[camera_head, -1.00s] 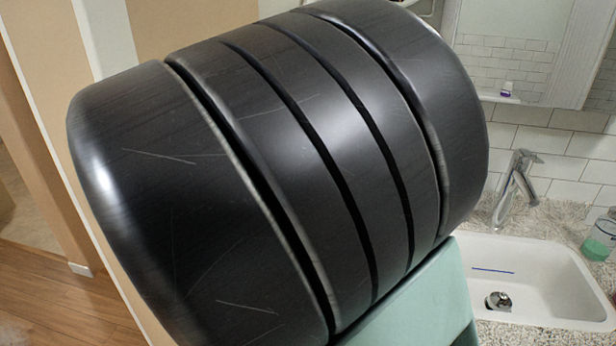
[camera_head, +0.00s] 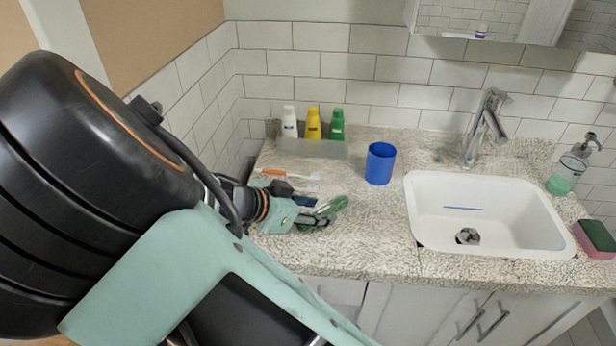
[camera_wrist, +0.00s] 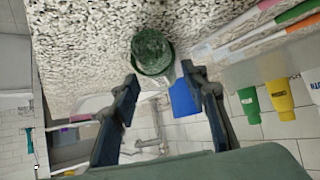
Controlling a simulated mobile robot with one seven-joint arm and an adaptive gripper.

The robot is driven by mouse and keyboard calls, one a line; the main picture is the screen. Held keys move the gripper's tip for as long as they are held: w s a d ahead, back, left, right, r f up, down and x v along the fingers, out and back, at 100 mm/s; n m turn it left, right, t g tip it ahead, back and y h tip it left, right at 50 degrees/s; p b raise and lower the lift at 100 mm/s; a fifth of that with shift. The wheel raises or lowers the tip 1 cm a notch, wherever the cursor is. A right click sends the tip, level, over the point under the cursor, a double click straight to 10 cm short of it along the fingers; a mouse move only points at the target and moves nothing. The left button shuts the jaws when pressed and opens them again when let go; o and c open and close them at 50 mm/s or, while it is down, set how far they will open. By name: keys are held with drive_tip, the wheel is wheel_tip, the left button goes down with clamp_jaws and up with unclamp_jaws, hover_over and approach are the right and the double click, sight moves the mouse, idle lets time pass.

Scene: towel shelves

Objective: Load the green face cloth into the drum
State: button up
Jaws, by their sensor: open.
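A small dark green thing (camera_head: 340,203), which looks like the face cloth, is on the speckled counter left of the blue cup. In the wrist view the green thing (camera_wrist: 152,50) looks rounded and bunched, just beyond the fingertips and roughly between their lines. My gripper (camera_head: 322,214) is low over the counter, right beside the green thing. In the wrist view my gripper (camera_wrist: 160,80) has its two fingers wide apart with nothing held between them. I cannot tell if a finger touches the green thing. No drum can be made out in either view.
A blue cup (camera_head: 380,164) stands right of the green thing. Toothbrushes (camera_head: 285,172) lie behind my gripper, and several bottles (camera_head: 313,124) stand in a clear holder at the back. A white sink (camera_head: 490,241) with a tap (camera_head: 486,128) is to the right.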

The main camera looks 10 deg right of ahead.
sight(320, 211)
drive_tip(key=shift+x, duration=1.55)
drive_tip(key=shift+c, duration=0.5)
drive_tip(key=c, duration=1)
drive_tip(key=shift+r, duration=0.1)
